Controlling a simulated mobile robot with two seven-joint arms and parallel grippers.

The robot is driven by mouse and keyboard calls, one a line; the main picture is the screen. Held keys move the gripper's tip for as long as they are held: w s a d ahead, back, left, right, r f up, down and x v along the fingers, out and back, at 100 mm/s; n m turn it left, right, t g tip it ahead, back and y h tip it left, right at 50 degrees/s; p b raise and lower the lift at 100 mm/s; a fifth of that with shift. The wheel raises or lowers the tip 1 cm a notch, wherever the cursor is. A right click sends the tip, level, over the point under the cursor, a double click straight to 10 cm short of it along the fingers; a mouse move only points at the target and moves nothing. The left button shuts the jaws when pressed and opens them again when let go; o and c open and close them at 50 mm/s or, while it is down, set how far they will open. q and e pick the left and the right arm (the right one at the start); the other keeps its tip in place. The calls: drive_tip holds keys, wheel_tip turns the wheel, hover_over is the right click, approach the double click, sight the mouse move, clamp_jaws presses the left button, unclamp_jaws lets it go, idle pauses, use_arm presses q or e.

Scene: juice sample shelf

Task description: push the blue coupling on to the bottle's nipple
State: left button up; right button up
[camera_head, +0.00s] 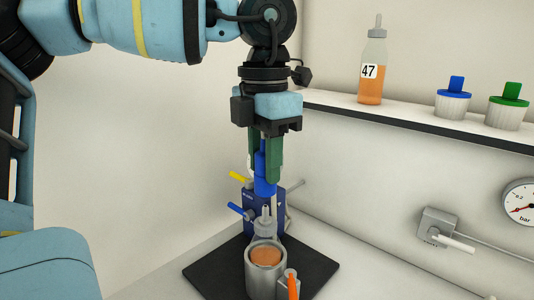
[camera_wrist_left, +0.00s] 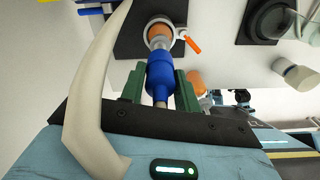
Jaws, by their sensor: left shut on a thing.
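My left gripper (camera_head: 265,170) points down with its green fingers shut on the blue coupling (camera_head: 264,184). The wrist view shows the coupling (camera_wrist_left: 160,78) between both fingers (camera_wrist_left: 159,88). The bottle (camera_head: 265,232) stands upright in a metal cup (camera_head: 265,281), with orange juice inside. Its pale nipple (camera_head: 265,212) points up just below the coupling. In the head view a small gap shows between them. In the wrist view the coupling's end hides the nipple, and part of the bottle (camera_wrist_left: 158,30) shows beyond it. My right gripper is not in view.
The cup stands on a black mat (camera_head: 203,274) with an orange lever (camera_head: 292,287) beside it. A blue block with yellow and blue levers (camera_head: 238,210) stands close behind. A pale hose (camera_wrist_left: 88,95) curves past the gripper.

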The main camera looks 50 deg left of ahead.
sight(265, 206)
use_arm(q)
wheel_tip(265, 206, down, 2)
drive_tip(key=shift+f+b, duration=0.1)
drive_tip(key=shift+b, duration=0.4)
drive_tip(key=shift+r, duration=0.2)
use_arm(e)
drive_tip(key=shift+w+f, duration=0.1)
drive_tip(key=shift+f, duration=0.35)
